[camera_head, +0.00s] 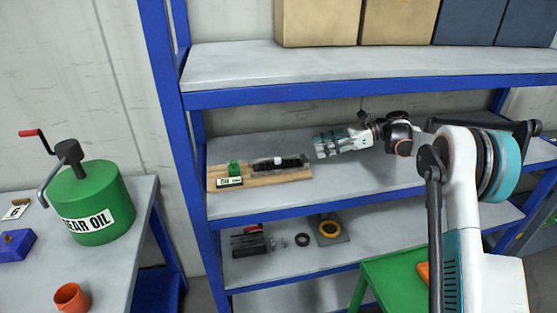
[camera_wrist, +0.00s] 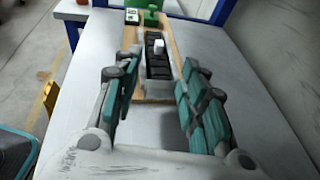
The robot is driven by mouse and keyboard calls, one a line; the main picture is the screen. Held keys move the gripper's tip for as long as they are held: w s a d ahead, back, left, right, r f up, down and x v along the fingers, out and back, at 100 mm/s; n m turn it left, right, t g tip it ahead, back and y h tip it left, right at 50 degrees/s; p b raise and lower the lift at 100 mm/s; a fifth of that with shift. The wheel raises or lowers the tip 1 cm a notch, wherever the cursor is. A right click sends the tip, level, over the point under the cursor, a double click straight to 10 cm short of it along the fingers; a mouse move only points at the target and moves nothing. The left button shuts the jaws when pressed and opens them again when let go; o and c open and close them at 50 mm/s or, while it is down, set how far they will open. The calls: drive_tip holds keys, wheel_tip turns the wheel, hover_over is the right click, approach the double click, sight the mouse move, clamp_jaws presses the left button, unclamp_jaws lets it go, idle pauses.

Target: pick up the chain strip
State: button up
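The chain strip (camera_head: 292,162) is a dark segmented strip lying on a wooden board (camera_head: 300,175) on the middle shelf. A small white block shows at its side or on it; I cannot tell which. In the wrist view the chain strip (camera_wrist: 156,66) lies lengthwise ahead, between the lines of my fingers. My gripper (camera_head: 317,147) reaches in from the right, just beyond the board's right end. In the wrist view my gripper (camera_wrist: 159,78) is open, its teal-padded fingers wide apart with nothing between the pads. The gap to the strip is hard to judge.
A green block (camera_head: 234,169) and a small label (camera_head: 229,182) sit at the board's left end. Blue shelf posts stand at the left, and another shelf (camera_head: 300,65) with boxes hangs above. The shelf right of the board is clear except for my arm.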

drive_tip(key=b, duration=0.2)
approach(280, 158)
drive_tip(key=x, duration=0.3)
drive_tip(key=shift+a+r, duration=0.15)
drive_tip(key=shift+r, duration=0.1)
drive_tip(key=x, duration=0.1)
drive_tip(key=b+x, duration=0.1)
drive_tip(key=x, duration=0.1)
drive_tip(key=b+x, duration=0.1)
drive_tip(key=x, duration=0.1)
drive_tip(key=shift+f, duration=0.35)
clamp_jaws()
